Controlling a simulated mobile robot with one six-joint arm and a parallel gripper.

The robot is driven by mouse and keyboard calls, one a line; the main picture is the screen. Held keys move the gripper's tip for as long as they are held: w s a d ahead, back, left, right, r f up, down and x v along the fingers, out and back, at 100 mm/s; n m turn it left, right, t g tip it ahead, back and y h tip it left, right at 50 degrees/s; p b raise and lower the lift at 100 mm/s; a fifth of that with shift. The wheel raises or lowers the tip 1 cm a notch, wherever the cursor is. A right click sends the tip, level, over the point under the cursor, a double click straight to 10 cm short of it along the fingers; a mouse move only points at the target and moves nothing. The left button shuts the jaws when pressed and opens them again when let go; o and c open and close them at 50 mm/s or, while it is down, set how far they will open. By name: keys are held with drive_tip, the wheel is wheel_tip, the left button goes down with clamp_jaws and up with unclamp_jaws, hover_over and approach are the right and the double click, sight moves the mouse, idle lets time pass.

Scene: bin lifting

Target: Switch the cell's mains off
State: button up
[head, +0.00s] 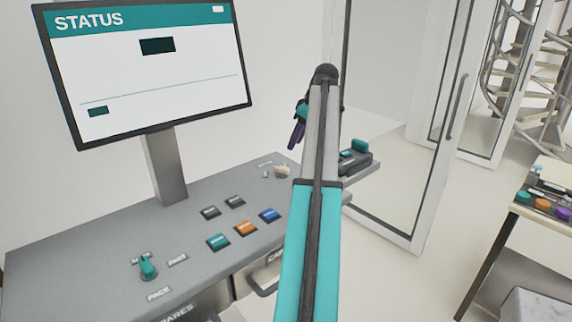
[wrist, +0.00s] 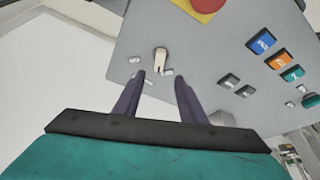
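A cream rotary switch (head: 282,170) stands on the back right of the grey console (head: 110,240). In the wrist view the cream switch (wrist: 160,62) shows just beyond the fingertips, roughly in line with the gap between them, with small labels around it too small to read. My gripper (wrist: 160,77) has its two purple fingers apart with nothing between them. In the head view my gripper (head: 297,134) hangs above the console's back right, apart from the switch. No mains label is readable, so I cannot confirm which control it names.
A teal switch (head: 147,267) stands at the console's front left. Blue (head: 270,215), orange (head: 245,228), teal (head: 217,242) and dark push buttons lie between. A red button (wrist: 290,2) is partly visible on a yellow base (wrist: 205,8). A screen (head: 150,70) rises behind. A glass door stands right.

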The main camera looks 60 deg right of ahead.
sight(283, 167)
drive_tip(key=p+x, duration=0.3)
drive_tip(key=x, duration=0.9)
drive_tip(key=shift+f, duration=0.15)
clamp_jaws()
